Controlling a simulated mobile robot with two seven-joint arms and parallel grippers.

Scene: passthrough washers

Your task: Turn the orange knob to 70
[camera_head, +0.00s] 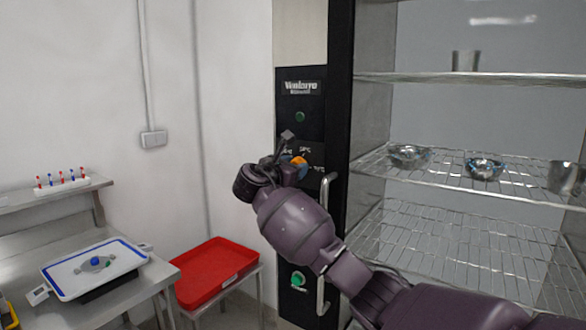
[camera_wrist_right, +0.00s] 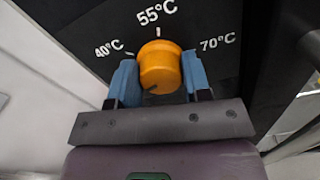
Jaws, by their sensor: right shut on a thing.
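The orange knob (camera_wrist_right: 158,62) sits on a black panel in the right wrist view. White labels 40°C, 55°C and 70°C stand around it at upper left, top and upper right. The knob also shows in the head view (camera_head: 299,160), partly hidden by my right arm. My right gripper (camera_wrist_right: 160,80) is shut on the knob, with one blue finger at its left side and one at its right. A short dark mark shows low on the knob; I cannot tell its exact setting. My right gripper also shows in the head view (camera_head: 288,152). My left gripper is not in view.
A vertical handle (camera_head: 325,240) stands right of the knob, close to my right arm. An open cabinet with wire shelves (camera_head: 440,235) and metal bowls (camera_head: 485,168) is at right. A green button (camera_head: 298,279) is below. A red tray (camera_head: 215,272) and a table are at left.

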